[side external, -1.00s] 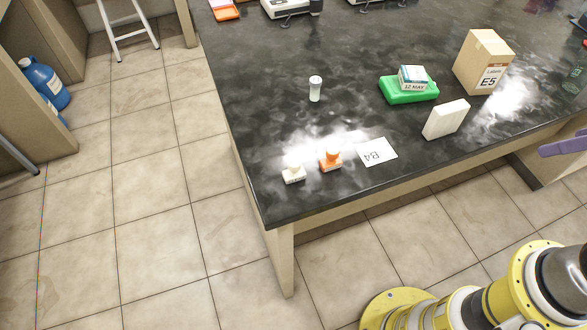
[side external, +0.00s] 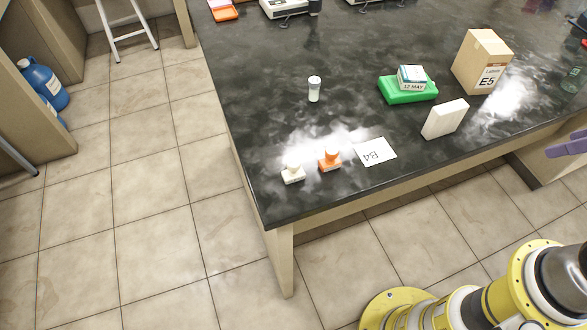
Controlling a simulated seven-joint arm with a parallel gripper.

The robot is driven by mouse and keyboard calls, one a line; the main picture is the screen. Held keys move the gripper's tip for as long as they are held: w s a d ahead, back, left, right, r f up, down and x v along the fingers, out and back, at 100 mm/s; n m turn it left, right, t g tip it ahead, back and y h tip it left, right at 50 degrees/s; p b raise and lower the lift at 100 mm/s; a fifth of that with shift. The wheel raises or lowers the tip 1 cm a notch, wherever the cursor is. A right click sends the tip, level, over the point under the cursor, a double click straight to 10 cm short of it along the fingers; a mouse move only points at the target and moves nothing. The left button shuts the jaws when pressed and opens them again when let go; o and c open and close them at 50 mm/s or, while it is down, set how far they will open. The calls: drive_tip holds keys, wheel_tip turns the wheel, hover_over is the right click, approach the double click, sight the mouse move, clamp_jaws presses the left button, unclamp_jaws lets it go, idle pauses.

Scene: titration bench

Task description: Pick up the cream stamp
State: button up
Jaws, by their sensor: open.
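The cream stamp (side external: 292,174) stands upright on the black bench top near its front left corner, with a pale block base and a rounded knob handle. Glare lies on the bench just behind it. An orange stamp (side external: 330,160) stands close to its right, apart from it. My gripper's fingertips do not show in this view, and nothing touches the cream stamp. My yellow and white arm base is at the bottom right, away from the stamps.
A white card marked B4 (side external: 376,152) lies right of the orange stamp. Behind are a small capped vial (side external: 314,89), a white block (side external: 446,119), a green tray (side external: 410,96) holding a small box (side external: 412,79), and a cardboard box marked E5 (side external: 482,62). The front left bench edge is close.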

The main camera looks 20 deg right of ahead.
drive_tip(key=w+a+r+n+g, duration=0.1)
drive_tip(key=w+a+r+n, duration=0.3)
drive_tip(key=w, duration=0.3)
drive_tip(key=w+a+r+n, duration=0.2)
drive_tip(key=w+r+n, duration=0.2)
drive_tip(key=w+r, duration=0.25)
drive_tip(key=n+g, duration=0.4)
drive_tip(key=n, duration=0.5)
hover_over(293, 162)
wheel_tip(293, 162, down, 17)
drive_tip(key=f, duration=0.7)
drive_tip(key=shift+s+d+f, duration=0.15)
drive_tip(key=shift+d+f, duration=0.05)
drive_tip(key=shift+f, duration=0.05)
drive_tip(key=shift+a+f, duration=0.15)
drive_tip(key=shift+f, duration=1.3)
drive_tip(key=shift+a+f, duration=0.1)
drive_tip(key=shift+f, duration=1.3)
clamp_jaws()
